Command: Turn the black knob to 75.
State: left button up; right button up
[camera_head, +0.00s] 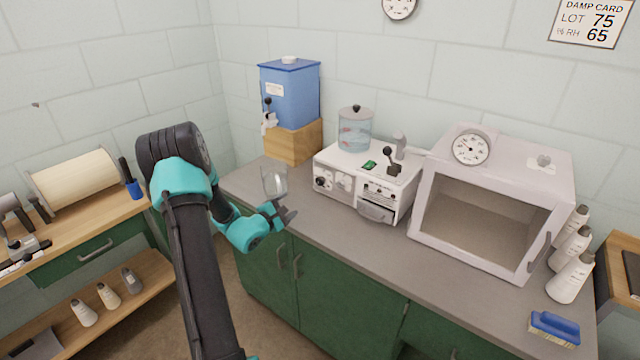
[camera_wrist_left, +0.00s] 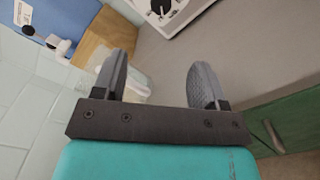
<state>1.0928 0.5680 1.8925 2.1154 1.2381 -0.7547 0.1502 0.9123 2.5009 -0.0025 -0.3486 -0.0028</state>
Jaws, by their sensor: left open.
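A white bench machine (camera_head: 345,185) stands on the grey counter, with dials on its front. A small black knob (camera_head: 321,182) sits at the left end of that front. A black knob (camera_wrist_left: 160,6) on a white dial also shows at the top edge of the left wrist view, cut off by the frame. Any numbers around it are too small to read. My left gripper (camera_head: 286,214) is at the counter's front edge, left of and apart from the machine. In the left wrist view its two grey fingers (camera_wrist_left: 160,82) are spread with nothing gripped. My right gripper is not visible.
A clear glass (camera_head: 274,181) stands on the counter just behind my left gripper. A blue tank (camera_head: 290,92) with a tap sits on a wooden block. A pale glass-fronted cabinet (camera_head: 485,215) stands right of the machine. A wall card (camera_head: 590,22) reads LOT 75, RH 65.

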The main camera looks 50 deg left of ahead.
aim_at(319, 182)
pick_arm(q)
jog(key=n, duration=1)
jog(key=shift+s+n, duration=0.1)
jog(key=shift+n, duration=0.2)
jog(key=w+a, duration=0.1)
jog(key=w, duration=1)
jog(key=w+a, duration=0.1)
jog(key=w, duration=0.5)
jog(key=shift+w+a, duration=0.1)
jog(key=shift+a, duration=0.25)
jog(key=shift+c, duration=0.4)
jog(key=c, duration=0.8)
jog(key=shift+m, duration=0.8)
jog(key=shift+c, duration=0.2)
